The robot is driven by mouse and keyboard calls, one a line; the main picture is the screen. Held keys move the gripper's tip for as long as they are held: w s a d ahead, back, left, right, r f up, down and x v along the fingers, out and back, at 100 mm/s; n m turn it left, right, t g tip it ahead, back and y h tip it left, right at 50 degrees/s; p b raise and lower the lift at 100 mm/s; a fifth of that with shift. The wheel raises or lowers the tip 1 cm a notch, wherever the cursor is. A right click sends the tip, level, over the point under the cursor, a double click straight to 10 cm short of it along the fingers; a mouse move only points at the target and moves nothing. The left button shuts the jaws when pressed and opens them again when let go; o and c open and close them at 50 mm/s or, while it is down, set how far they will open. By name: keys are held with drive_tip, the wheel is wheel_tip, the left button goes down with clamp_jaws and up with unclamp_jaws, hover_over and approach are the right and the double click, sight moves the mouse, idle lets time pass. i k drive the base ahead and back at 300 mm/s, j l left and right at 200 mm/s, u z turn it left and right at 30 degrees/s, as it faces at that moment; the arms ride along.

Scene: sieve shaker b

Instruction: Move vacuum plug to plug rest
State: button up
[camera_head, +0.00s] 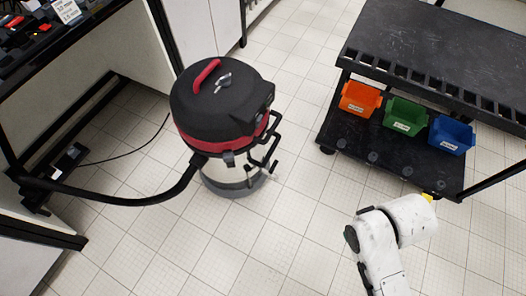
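A black vacuum cleaner (222,100) with a red band and red handle stands on the floor left of centre. A thin black cable (125,158) runs over the floor from behind the vacuum to a small dark box, possibly a power strip (70,157), under the left bench. The plug itself is too small to tell apart there. I cannot make out a plug rest. Part of my white arm shows at the lower right, clear of the vacuum and cable. My gripper cannot be seen.
A thick black hose (125,200) spans from the vacuum to the left bench frame (90,88). A black cart (425,50) at right holds orange (360,98), green (405,116) and blue (451,134) bins on its lower shelf. The tiled floor (290,215) between is clear.

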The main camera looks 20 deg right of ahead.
sight(46, 169)
drive_tip(key=u, duration=1.3)
